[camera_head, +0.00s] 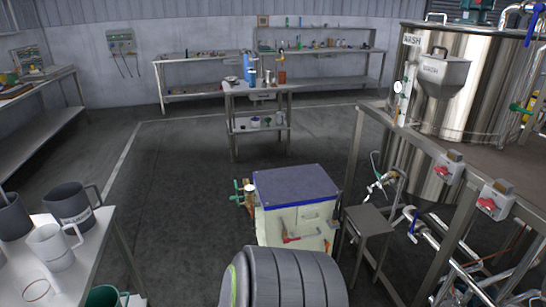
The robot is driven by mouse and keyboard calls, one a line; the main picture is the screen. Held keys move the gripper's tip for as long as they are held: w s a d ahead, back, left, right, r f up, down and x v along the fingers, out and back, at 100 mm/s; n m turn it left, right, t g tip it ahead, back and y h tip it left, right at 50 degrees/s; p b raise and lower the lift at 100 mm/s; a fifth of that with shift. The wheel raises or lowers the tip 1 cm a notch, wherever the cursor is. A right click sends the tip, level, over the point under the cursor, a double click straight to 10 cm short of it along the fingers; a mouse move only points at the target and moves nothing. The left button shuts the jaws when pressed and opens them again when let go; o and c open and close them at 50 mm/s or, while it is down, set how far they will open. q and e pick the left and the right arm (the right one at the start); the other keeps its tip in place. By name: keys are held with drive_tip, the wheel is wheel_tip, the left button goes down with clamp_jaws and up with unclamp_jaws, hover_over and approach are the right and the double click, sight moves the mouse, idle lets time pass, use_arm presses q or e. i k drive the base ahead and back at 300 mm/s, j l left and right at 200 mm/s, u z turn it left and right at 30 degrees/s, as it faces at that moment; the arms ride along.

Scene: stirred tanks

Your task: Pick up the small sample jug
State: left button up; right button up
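Several jugs stand on the light table (98,255) at the left edge. A white jug (52,248) with a handle on its right stands upright near the front. A larger dark grey jug (72,206) with a pale label band stands behind it. Another dark jug or pot (12,217) is cut by the left picture edge. A small pale vessel with a reddish rim (37,290) is partly cut off at the bottom left. I cannot tell for certain which one is the small sample jug. Neither of my grippers shows.
A cream box with a blue-edged lid (295,190) stands ahead, beside a small grey stand (368,220). A steel tank (450,100) and pipework fill the right. A green container (103,296) is low beside the left table. Grey floor (165,200) is open between.

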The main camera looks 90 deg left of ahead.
sight(36, 289)
drive_tip(key=u, duration=4.55)
drive_tip(key=k+u, duration=0.15)
drive_tip(key=k, duration=0.25)
drive_tip(key=k+j+u, duration=0.2)
drive_tip(key=k, duration=0.2)
drive_tip(key=k+j+u, duration=0.15)
drive_tip(key=k, duration=0.25)
drive_tip(key=l+u, duration=0.1)
drive_tip(key=u, duration=1.75)
drive_tip(key=l+u, duration=0.1)
drive_tip(key=l, duration=0.4)
drive_tip(key=k+l+u, duration=0.1)
drive_tip(key=l, duration=0.45)
drive_tip(key=k+l+u, duration=0.15)
drive_tip(key=l, duration=0.35)
drive_tip(key=l+u, duration=0.1)
drive_tip(key=l, duration=0.4)
drive_tip(key=k+l, duration=0.1)
drive_tip(key=l, duration=0.4)
drive_tip(key=k+l, duration=0.15)
drive_tip(key=l, duration=0.35)
drive_tip(key=k+l, duration=0.1)
drive_tip(key=l, duration=0.35)
drive_tip(key=k+l, duration=0.1)
drive_tip(key=l, duration=0.4)
drive_tip(key=k+l, duration=0.15)
drive_tip(key=l, duration=0.35)
